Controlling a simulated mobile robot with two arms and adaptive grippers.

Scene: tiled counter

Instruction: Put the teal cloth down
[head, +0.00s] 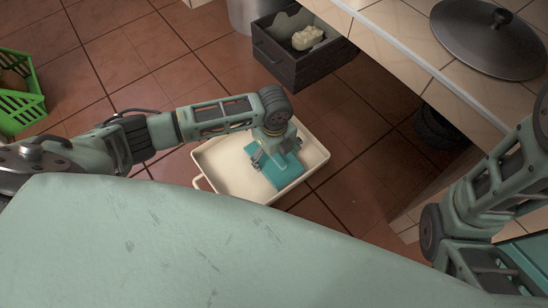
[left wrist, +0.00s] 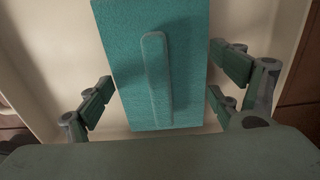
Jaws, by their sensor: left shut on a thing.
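The teal cloth (head: 285,172) is a flat rectangle with a raised ridge along its middle. It is over the inside of a cream tray (head: 222,174); I cannot tell whether it touches the tray's bottom. My left gripper (head: 270,160) reaches down into the tray and is shut on the cloth. In the left wrist view the cloth (left wrist: 190,75) lies between the two fingers (left wrist: 162,85), which meet its opposite side edges. My right arm is at the right edge, and its gripper is not in view.
A dark open crate (head: 287,68) with a pale lump (head: 307,38) stands behind the tray. A green basket (head: 20,105) is at the far left. A tiled counter (head: 395,28) with a round dark lid (head: 487,35) is at upper right. Red floor tiles (head: 125,55) are bare at upper left.

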